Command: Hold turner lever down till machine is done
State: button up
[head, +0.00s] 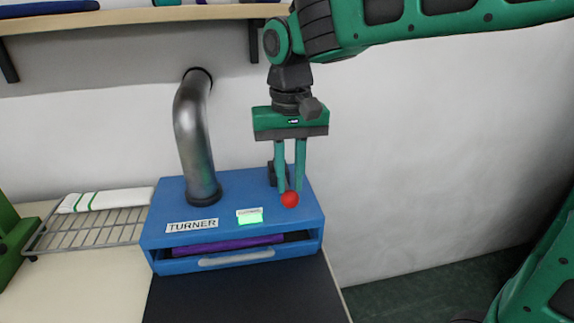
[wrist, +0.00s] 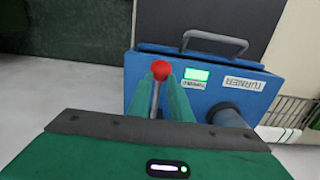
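The blue turner machine (head: 230,190) stands on the table with a thick metal pipe on top. Its lever ends in a red knob (head: 290,199), low at the machine's front right. My gripper (head: 290,188) points down at the lever, with its two fingers close together around the knob end and a small gap between them. A small panel (head: 250,217) on the machine glows green. The front drawer (head: 236,259) shows a purple item inside.
A wire rack (head: 88,230) with a folded white, green-striped cloth (head: 107,200) stands left of the machine. A dark mat (head: 245,295) lies in front. A shelf (head: 140,15) runs above along the wall. A green object (head: 13,240) stands at far left.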

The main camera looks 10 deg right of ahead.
notch_tip(320, 180, up, 12)
jog(key=shift+r, duration=0.25)
dwell(1.2)
jog(key=s+d+f+m, duration=0.15)
jog(key=d+f, duration=0.35)
jog(key=d, duration=0.6)
jog(key=s+d+f+m, duration=0.5)
jog(key=s+d+f, duration=1.2)
jog(key=s+d, duration=0.1)
jog(key=shift+d, duration=0.7)
jog(key=shift+w+f, duration=0.2)
jog(key=shift+w, duration=0.4)
